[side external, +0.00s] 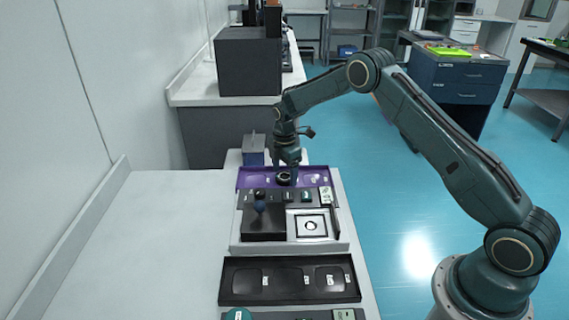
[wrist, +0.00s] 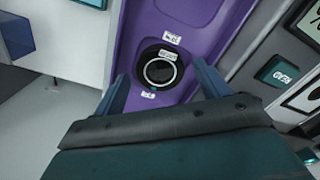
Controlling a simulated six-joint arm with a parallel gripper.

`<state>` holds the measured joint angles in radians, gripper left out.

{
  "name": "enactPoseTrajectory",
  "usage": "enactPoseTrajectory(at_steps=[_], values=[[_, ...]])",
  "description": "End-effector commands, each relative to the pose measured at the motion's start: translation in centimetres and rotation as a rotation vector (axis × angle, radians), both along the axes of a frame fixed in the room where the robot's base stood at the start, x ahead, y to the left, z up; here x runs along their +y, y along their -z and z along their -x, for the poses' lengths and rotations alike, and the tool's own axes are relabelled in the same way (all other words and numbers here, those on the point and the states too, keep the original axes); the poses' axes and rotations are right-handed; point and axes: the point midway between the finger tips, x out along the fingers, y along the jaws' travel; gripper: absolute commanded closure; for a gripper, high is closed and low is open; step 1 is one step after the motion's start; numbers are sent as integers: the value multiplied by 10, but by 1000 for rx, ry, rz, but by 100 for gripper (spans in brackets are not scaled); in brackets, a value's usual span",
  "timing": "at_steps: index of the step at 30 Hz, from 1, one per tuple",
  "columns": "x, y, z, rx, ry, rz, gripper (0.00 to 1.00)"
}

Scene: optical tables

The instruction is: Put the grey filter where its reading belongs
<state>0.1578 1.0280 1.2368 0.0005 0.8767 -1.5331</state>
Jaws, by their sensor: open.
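A round filter (wrist: 160,71) with a black rim and grey glass lies in the purple tray (wrist: 205,45), with small white labels around it. It also shows in the side external view (side external: 284,178) as a dark ring below my gripper (side external: 287,164). In the wrist view my gripper (wrist: 162,84) is open, with one finger on each side of the filter and nothing held. A device with a teal READ button (wrist: 284,70) stands beside the tray. A black tray (side external: 262,296) with several labelled recesses lies nearer the side camera. The label text is too small to read surely.
The device carries a black block (side external: 263,222) with a blue knob and a white plate (side external: 325,226) with a round opening. A grey-blue box (side external: 253,150) stands behind the purple tray. The white table (side external: 150,240) at left is clear.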

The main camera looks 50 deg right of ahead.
Motion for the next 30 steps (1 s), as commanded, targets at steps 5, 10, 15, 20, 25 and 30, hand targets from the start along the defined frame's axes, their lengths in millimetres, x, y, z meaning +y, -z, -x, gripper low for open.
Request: enactPoseTrajectory(at_steps=[5,10,15,20,25,30], values=[[0,-19,-1,-2,0,0,26],[0,-45,-1,-4,0,1,26],[0,-73,-1,-4,0,1,26],[0,-96,0,-3,0,1,26],[0,-111,0,-2,0,0,26],[0,-116,0,0,0,0,26]])
